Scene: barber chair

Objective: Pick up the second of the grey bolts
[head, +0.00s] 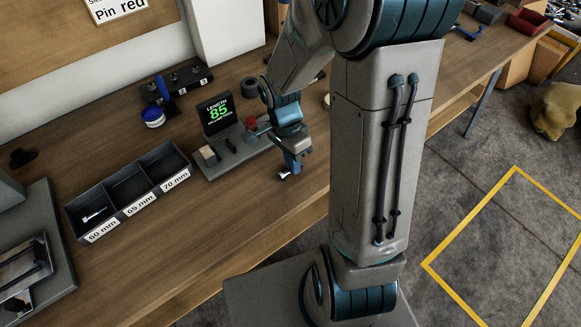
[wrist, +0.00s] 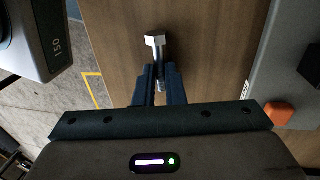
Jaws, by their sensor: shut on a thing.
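My gripper (head: 289,163) is shut on a grey bolt (wrist: 155,42), which also shows in the head view (head: 284,176) at the gripper's tip. In the wrist view the bolt's head sticks out beyond the fingers (wrist: 159,86); they cover part of the shank. The bolt is over the front part of the wooden bench, right of the gauge. A second grey bolt (head: 93,216) lies in the compartment labelled 60 mm of a dark bin (head: 152,200). The compartments labelled 65 mm and 70 mm look empty.
A length gauge (head: 218,114) reading 85 stands on a grey base behind my gripper. A black block with knobs (head: 182,84) and a blue-and-white pot (head: 153,117) are at the back. A grey stand (head: 48,240) is at the left. Bare bench (head: 240,215) lies in front.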

